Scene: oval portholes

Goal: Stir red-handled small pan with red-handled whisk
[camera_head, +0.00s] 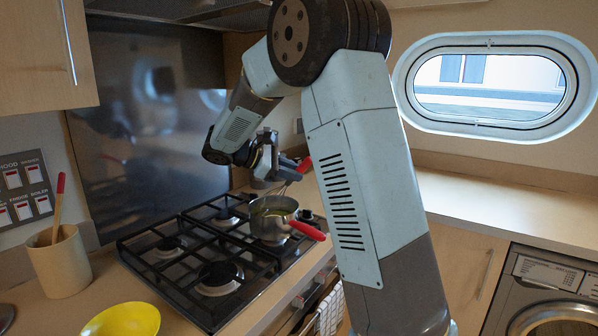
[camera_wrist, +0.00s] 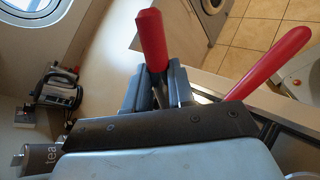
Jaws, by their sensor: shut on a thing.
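The small pan (camera_head: 272,222) stands on the right part of the gas hob, with its red handle (camera_head: 307,231) pointing right. My gripper (camera_head: 285,175) is above the pan and shut on the red-handled whisk (camera_head: 304,165). In the wrist view, the whisk's red handle (camera_wrist: 152,40) stands up between the fingers of my gripper (camera_wrist: 160,92). Some whisk wires show just above the pan's rim, but whether they reach inside is hard to tell. The pan's red handle shows at the right of the wrist view (camera_wrist: 268,64). The pan's inside is mostly hidden.
The hob (camera_head: 200,262) has black grates. A yellow bowl (camera_head: 122,320) and a beige utensil pot (camera_head: 60,262) with a red-tipped utensil stand at the left. A towel (camera_head: 330,308) hangs at the front. The right counter (camera_head: 500,205) looks clear near the porthole.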

